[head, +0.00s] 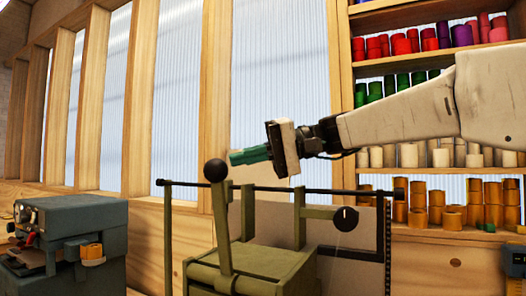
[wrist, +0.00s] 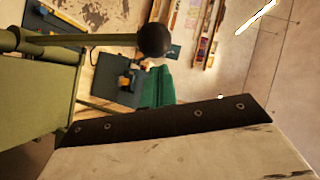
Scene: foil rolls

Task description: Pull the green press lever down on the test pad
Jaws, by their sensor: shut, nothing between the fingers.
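The green press (head: 250,265) stands at the bottom centre of the head view. Its lever (head: 224,225) rises nearly upright and ends in a black ball knob (head: 215,170). In the wrist view the lever (wrist: 85,40) lies across the upper left, with the knob (wrist: 154,40) near the top centre. My gripper (head: 233,158) has teal fingers, shut and empty, pointing left. The tips are just right of and slightly above the knob; contact is not visible. The fingers (wrist: 158,88) also show below the knob in the wrist view. I cannot make out the test pad.
A grey machine (head: 80,235) is at the left. Shelves of coloured rolls (head: 430,85) fill the right background. The space above the knob looks clear.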

